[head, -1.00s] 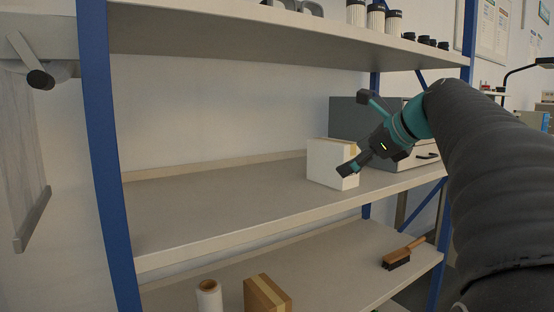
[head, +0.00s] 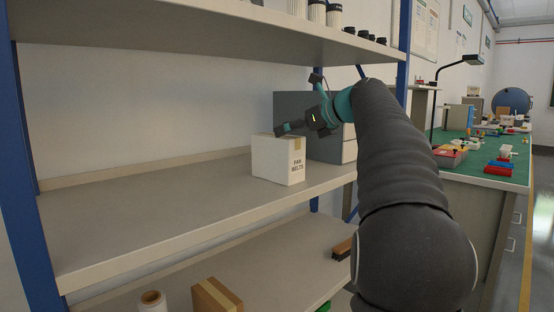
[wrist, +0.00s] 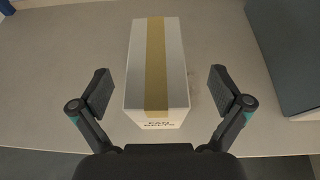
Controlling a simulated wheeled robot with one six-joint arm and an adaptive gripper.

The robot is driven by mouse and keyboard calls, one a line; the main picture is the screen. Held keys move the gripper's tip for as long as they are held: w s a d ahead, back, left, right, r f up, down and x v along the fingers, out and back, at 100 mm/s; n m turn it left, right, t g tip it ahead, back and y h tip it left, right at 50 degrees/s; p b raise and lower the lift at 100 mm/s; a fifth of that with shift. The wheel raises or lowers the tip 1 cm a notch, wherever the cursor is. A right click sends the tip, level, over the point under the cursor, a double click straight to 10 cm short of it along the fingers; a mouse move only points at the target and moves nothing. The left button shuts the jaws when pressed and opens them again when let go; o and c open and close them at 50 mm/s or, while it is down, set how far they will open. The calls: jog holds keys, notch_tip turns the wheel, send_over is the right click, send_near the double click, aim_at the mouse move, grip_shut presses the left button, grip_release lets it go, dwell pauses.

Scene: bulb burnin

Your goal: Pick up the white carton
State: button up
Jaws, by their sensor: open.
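The white carton (head: 272,160) stands upright on the middle shelf, with tan tape over its top and "FAN BELTS" lettering on one face. In the wrist view the carton (wrist: 136,75) lies ahead, between the lines of the two fingers. My gripper (head: 297,104) is above the carton in the head view, with its fingers spread. In the wrist view my gripper (wrist: 160,90) is open, one finger on each side of the carton's near end, with a gap on both sides. Nothing is held.
A grey drawer cabinet (head: 292,106) stands on the shelf just right of the carton. The middle shelf (head: 150,205) is bare to the left. An upper shelf (head: 190,30) overhangs it. A green workbench (head: 500,165) with parts is at right.

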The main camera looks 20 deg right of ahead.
jog(key=shift+a+b+x, duration=0.2)
jog(key=shift+b+x, duration=0.1)
jog(key=shift+x, duration=2.4)
jog(key=shift+s, duration=0.1)
jog(key=shift+c, duration=0.3)
jog(key=c, duration=1.7)
jog(key=shift+c, duration=0.2)
